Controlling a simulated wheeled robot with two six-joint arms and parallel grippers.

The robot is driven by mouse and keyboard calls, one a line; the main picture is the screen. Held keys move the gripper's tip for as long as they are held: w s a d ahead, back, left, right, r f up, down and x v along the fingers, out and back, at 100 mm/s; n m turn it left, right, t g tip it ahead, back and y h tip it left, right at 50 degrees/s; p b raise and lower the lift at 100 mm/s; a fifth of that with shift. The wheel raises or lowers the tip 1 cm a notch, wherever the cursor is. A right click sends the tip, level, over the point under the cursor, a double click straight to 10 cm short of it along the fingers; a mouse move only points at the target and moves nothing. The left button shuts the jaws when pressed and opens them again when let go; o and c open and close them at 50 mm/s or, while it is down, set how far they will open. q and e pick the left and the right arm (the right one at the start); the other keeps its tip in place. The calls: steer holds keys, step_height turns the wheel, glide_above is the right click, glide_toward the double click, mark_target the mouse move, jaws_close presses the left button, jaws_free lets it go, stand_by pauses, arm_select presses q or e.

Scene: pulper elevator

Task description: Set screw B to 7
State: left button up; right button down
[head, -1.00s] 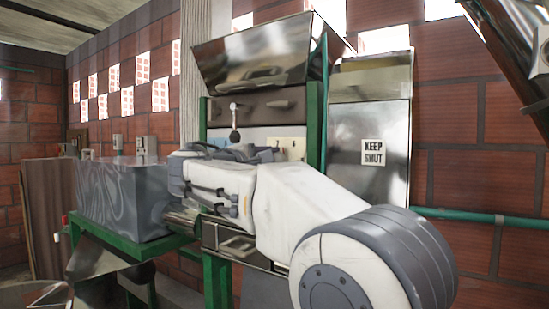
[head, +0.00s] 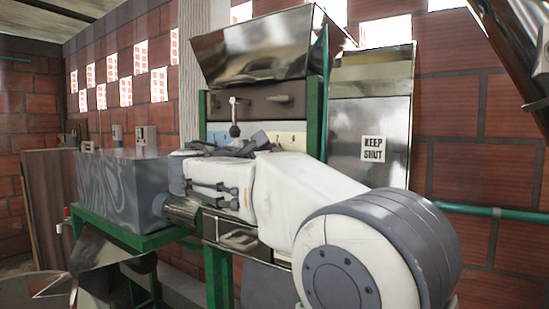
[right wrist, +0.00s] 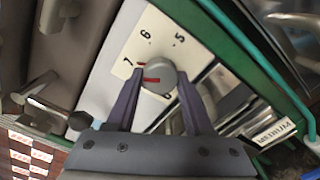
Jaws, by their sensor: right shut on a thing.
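A round grey knob (right wrist: 158,76) with a red line stands on a cream dial plate (right wrist: 150,42) numbered 5, 6, 7 and 8 in the right wrist view. The red line points left, just below the 7, roughly between 7 and 8. No letter is readable on this dial. My right gripper (right wrist: 156,88) is shut on the knob, one finger on each side. In the head view the cream plate (head: 289,139) shows above my right arm, which hides the knob and the fingers. My left gripper is not in view.
A lever with a black ball (head: 235,130) is close to the dial; the ball (right wrist: 80,121) is also near my gripper in the wrist view. A green post (head: 314,118) stands beside the plate. A "KEEP SHUT" panel (head: 372,180) is to the right. A grey box (head: 122,188) is left.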

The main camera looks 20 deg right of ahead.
steer(key=shift+w+a+f, duration=0.1)
steer(key=shift+a+f, duration=0.05)
steer(key=shift+a, duration=0.05)
steer(key=shift+c, duration=1.5)
jaws_free()
steer(key=b+v, duration=0.2)
steer(key=v, duration=0.8)
steer(key=shift+s, duration=0.25)
steer(key=shift+a, duration=0.1)
